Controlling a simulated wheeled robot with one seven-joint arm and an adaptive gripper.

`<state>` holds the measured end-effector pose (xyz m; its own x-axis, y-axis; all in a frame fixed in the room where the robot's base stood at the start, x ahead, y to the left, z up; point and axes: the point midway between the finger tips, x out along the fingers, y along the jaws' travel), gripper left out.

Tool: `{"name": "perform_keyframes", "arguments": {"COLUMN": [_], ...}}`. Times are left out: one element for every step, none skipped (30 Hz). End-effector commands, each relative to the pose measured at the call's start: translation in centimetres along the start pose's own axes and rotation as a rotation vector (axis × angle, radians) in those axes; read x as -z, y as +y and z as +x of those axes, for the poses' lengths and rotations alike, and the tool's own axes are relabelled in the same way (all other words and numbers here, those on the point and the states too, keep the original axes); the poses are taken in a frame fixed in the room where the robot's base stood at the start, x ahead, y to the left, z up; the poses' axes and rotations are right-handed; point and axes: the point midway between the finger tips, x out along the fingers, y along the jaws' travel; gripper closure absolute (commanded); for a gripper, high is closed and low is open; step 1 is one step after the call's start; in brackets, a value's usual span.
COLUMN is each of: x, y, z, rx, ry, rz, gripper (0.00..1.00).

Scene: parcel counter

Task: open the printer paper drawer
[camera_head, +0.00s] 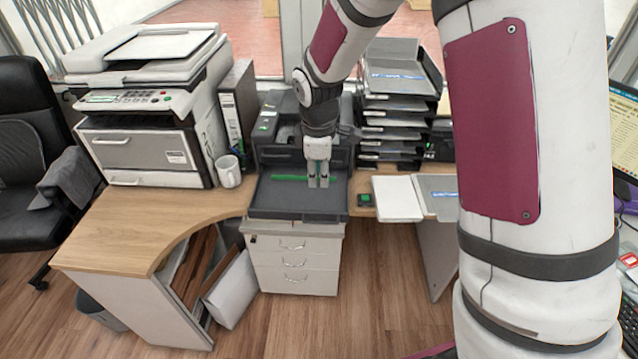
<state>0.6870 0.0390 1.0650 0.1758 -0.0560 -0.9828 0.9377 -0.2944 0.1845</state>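A black printer (275,128) stands at the back middle of the counter. A larger white and grey printer (150,55) stands at the left. Its front panel (140,150) with a handle looks shut.
A white mug (228,171) and a dark binder (238,105) stand between the printers. White papers (397,198) and a small green-topped item (364,200) lie right of the drawer. The wooden desk (140,225) is clear at front left.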

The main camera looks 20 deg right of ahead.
Motion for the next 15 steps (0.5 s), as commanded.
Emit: {"name": "perform_keyframes", "arguments": {"x": [0.0,0.0,0.0,0.0,0.0,0.0,0.0,0.0,0.0,0.0,0.0,0.0,0.0,0.0,0.0], "y": [0.1,0.1,0.1,0.1,0.1,0.0,0.0,0.0,0.0,0.0,0.0,0.0,0.0,0.0,0.0], "z": [-0.9,-1.3,-1.8,-2.1,-2.4,-2.7,-2.9,-3.0,-3.1,-3.2,-3.2,-3.3,-3.3,-3.3,-3.3], "rx": [-0.004,-0.003,-0.002,-0.003,-0.002,-0.001,-0.001,-0.001,-0.001,-0.001,-0.001,0.000,0.000,0.000,0.000], "ry": [0.002,0.001,0.001,0.002,0.001,0.001,0.001,0.001,0.001,0.001,0.001,0.001,0.001,0.000,0.000], "rz": [0.001,0.001,0.001,0.000,0.000,0.000,0.000,-0.001,-0.001,-0.001,-0.001,-0.001,-0.001,-0.001,-0.001], "gripper": [0.72,0.72,0.72,0.72,0.72,0.72,0.72,0.72,0.72,0.72,0.72,0.72,0.72,0.72,0.72]}}
